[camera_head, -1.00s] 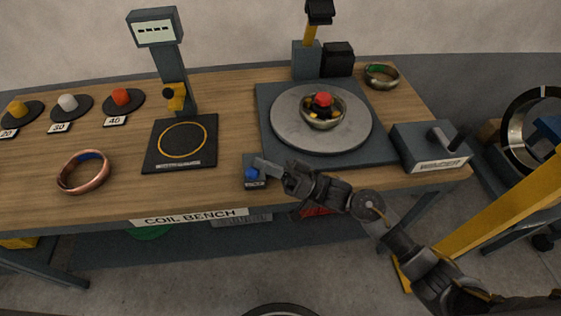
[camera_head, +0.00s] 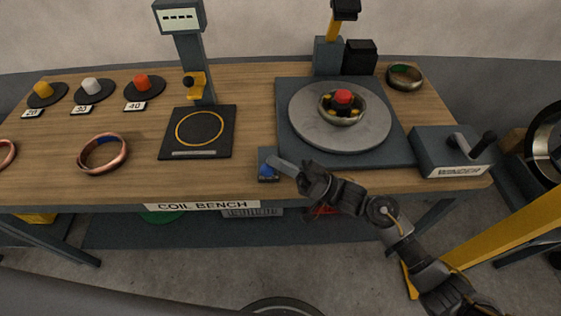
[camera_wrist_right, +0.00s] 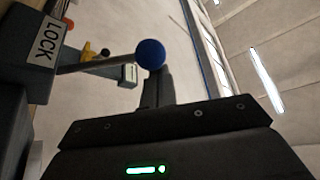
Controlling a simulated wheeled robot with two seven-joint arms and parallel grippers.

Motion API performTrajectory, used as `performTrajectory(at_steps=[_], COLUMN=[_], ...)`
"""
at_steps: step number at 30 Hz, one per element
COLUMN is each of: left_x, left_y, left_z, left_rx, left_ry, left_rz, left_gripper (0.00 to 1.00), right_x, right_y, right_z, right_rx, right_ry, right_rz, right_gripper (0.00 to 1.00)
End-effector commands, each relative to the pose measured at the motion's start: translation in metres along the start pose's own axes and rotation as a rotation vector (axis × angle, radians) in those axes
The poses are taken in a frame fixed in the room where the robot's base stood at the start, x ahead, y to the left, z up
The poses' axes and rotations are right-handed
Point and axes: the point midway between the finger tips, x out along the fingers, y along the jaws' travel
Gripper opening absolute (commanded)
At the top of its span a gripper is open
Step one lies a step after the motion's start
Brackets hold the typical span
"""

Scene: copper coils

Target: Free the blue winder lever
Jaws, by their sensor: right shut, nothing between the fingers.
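The blue lever knob (camera_head: 265,172) shows on a small dark lock block (camera_head: 266,154) at the bench's front edge, partly hidden by my right gripper. In the right wrist view the lever is a round blue knob (camera_wrist_right: 150,53) on a thin metal rod (camera_wrist_right: 100,63), beside a plate reading LOCK (camera_wrist_right: 46,41). My right gripper (camera_head: 275,162) is shut and empty, its tip right at the knob. In the right wrist view its dark fingers (camera_wrist_right: 154,88) end at the knob's underside; I cannot tell whether they touch. My left gripper is not in view.
The winder box (camera_head: 451,150) with its crank stands at the bench's right. A turntable (camera_head: 310,119) holds a bowl with a red-topped piece (camera_head: 343,96). A scale plate (camera_head: 222,145) and copper coil (camera_head: 121,158) are to the left. Open wood lies between them.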

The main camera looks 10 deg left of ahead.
Motion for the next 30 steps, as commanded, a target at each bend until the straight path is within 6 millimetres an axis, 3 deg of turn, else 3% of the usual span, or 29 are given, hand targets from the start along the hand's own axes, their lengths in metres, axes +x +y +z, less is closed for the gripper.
performTrajectory(at_steps=[6,9,18,24,30], left_x=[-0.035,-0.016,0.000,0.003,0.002], left_y=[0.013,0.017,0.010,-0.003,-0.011], left_z=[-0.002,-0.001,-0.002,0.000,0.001], left_rx=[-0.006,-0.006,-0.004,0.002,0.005], left_ry=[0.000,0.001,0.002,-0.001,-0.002], left_rz=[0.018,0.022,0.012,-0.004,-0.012], left_gripper=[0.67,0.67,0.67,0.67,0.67], right_x=[0.013,-0.017,-0.070,-0.087,-0.090], right_y=[-0.013,-0.004,-0.003,-0.003,-0.004], right_z=[-0.041,-0.031,-0.032,-0.033,-0.034], right_rx=[-0.009,-0.008,-0.006,-0.006,-0.006], right_ry=[0.008,0.007,0.005,0.006,0.007], right_rz=[0.002,0.009,0.000,0.000,0.000], right_gripper=[0.00,0.00,0.00,0.00,0.00])
